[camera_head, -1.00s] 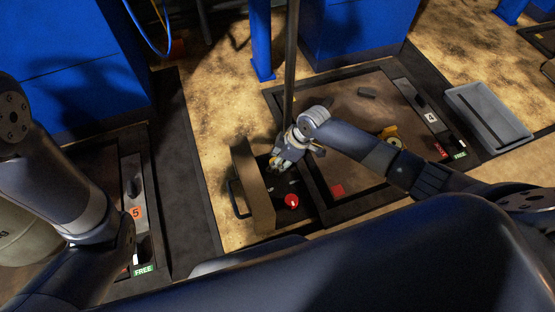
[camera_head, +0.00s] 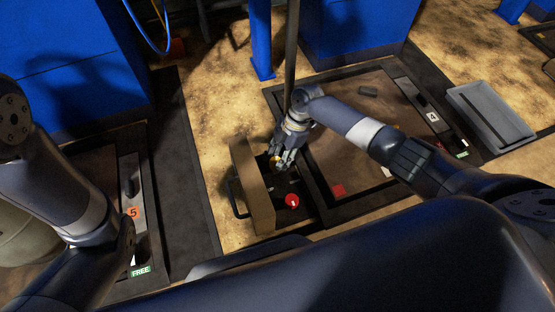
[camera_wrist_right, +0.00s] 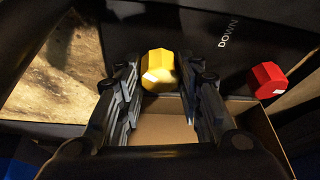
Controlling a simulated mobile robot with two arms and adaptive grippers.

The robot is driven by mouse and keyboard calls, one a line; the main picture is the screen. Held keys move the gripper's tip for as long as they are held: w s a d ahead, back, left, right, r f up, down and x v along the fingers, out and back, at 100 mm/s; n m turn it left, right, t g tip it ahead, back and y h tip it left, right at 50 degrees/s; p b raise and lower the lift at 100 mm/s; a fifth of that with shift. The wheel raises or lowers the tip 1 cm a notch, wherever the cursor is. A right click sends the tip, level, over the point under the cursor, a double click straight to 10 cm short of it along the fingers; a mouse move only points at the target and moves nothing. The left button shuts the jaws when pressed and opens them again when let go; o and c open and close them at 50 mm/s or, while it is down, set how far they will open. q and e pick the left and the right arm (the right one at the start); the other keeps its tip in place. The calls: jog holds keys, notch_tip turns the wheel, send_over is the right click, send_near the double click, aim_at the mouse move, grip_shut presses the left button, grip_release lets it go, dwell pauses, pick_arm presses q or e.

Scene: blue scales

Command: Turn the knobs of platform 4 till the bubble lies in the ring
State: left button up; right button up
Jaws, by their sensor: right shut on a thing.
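Platform 4 (camera_head: 345,150) is a brown plate in a dark frame, with a "4" label (camera_head: 432,117) at its right side. A yellow knob (camera_wrist_right: 158,72) sits between the two fingers of my right gripper (camera_wrist_right: 160,85), which is shut on it. In the head view my right gripper (camera_head: 280,163) is at the platform's left side, and the yellow knob (camera_head: 274,161) shows partly behind the fingers. A red knob (camera_head: 292,202) stands nearer to me, free; it also shows in the wrist view (camera_wrist_right: 267,80) beside the word "DOWN". I cannot make out the bubble or ring. My left gripper is out of view.
An upright cardboard-coloured panel (camera_head: 252,187) stands just left of the knobs. A dark post (camera_head: 291,60) rises behind my gripper. A grey bin (camera_head: 490,115) is at the right. Platform 5 (camera_head: 132,212) lies at the left. Bare floor (camera_head: 215,120) lies between the platforms.

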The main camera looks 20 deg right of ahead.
jog(key=shift+n, duration=0.3)
jog(key=o, duration=1.1)
jog(key=shift+c, duration=0.2)
jog(key=v, duration=0.7)
jog(key=shift+r, duration=0.2)
